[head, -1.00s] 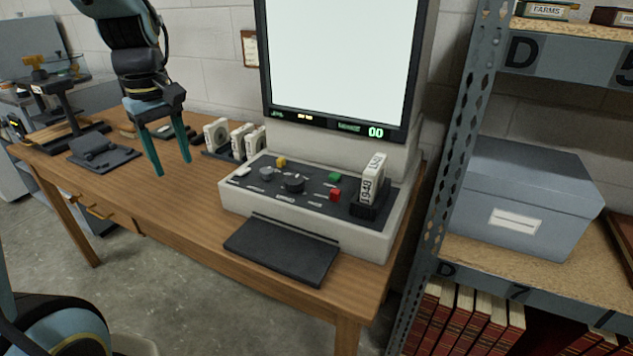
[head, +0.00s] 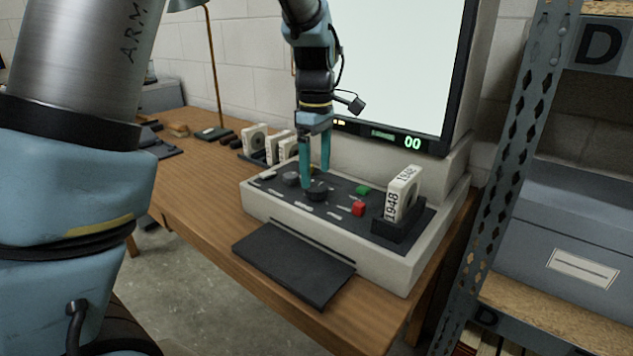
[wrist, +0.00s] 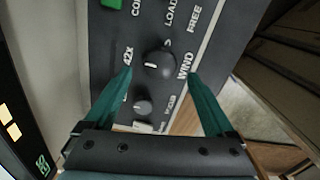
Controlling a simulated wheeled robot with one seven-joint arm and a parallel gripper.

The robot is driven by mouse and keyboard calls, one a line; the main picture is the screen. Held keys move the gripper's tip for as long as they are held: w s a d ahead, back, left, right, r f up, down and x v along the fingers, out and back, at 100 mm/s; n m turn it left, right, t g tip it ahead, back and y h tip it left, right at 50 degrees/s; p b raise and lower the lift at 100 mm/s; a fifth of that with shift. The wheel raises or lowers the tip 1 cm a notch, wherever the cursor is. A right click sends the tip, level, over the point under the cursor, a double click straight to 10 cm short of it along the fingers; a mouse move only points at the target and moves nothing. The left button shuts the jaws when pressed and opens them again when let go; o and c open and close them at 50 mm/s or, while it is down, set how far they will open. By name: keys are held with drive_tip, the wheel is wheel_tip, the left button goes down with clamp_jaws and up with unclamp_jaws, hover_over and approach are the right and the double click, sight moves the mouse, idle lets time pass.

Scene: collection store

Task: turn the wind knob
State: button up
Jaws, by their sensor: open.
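The wind knob (head: 317,193) is a round black knob with a white mark, on the dark sloping panel of a pale reader machine. In the wrist view the knob (wrist: 160,66) lies between my fingertips, with the word WIND beside it. LOAD and FREE are printed farther up in that view. My gripper (head: 316,178) is open, with teal fingers pointing down over the knob. In the wrist view my gripper (wrist: 160,72) has one finger on each side of the knob, with gaps showing. Contact or exact height cannot be told.
A smaller grey knob (head: 291,179), a green button (head: 362,190) and a red button (head: 358,209) share the panel. A boxed reel marked 1948 (head: 402,192) stands at its right. The lit screen (head: 400,60) rises behind. A metal shelf (head: 515,150) stands close on the right.

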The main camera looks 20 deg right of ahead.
sight(315, 186)
drive_tip(key=shift+f, duration=1.8)
drive_tip(key=shift+a, duration=0.1)
drive_tip(key=c, duration=1.4)
drive_tip(key=shift+o, duration=0.2)
